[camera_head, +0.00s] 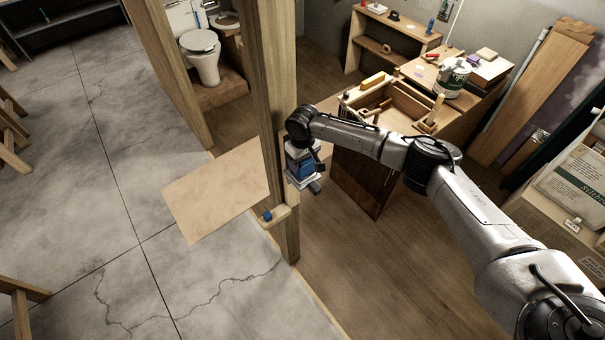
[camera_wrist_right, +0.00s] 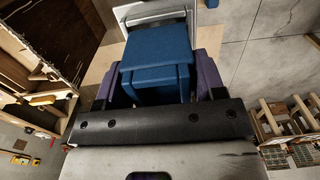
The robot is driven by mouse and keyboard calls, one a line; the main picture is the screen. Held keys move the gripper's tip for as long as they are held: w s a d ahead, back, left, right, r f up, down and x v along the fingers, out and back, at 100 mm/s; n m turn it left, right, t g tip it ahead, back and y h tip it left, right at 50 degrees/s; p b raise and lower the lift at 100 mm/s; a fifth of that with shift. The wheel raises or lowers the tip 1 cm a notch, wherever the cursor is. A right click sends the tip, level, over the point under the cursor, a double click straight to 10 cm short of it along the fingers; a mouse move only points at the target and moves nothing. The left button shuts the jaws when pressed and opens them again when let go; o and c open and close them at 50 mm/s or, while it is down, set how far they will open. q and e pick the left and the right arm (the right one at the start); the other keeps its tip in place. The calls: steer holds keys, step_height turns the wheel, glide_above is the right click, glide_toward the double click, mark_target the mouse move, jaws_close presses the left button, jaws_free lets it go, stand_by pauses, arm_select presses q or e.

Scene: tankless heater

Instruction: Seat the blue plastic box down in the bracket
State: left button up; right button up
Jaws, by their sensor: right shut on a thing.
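The blue plastic box (camera_wrist_right: 156,62) sits between the purple finger pads of my right gripper (camera_wrist_right: 158,88) in the right wrist view. In the head view my right gripper (camera_head: 302,168) is beside the upright wooden post, with the blue of the box partly hidden by the wrist. A pale grey plate-like part (camera_wrist_right: 152,10) shows at the far end of the box; I cannot tell whether it touches the box or is the bracket. My left gripper is out of view.
The wooden post (camera_head: 270,100) stands close to my right gripper. A small wooden ledge (camera_head: 280,215) on it carries a small blue piece (camera_head: 267,215). A workbench (camera_head: 405,105) with a paint can (camera_head: 452,78) stands behind. Open floor (camera_head: 370,270) lies below the arm.

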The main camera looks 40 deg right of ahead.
steer(key=shift+f, duration=0.45)
stand_by(0.3)
steer(key=shift+f+b, duration=0.3)
steer(key=shift+f, duration=0.25)
stand_by(0.4)
steer(key=o, duration=1.2)
steer(key=shift+r, duration=0.15)
steer(key=shift+r, duration=0.35)
step_height(320, 180, up, 13)
steer(key=b, duration=0.3)
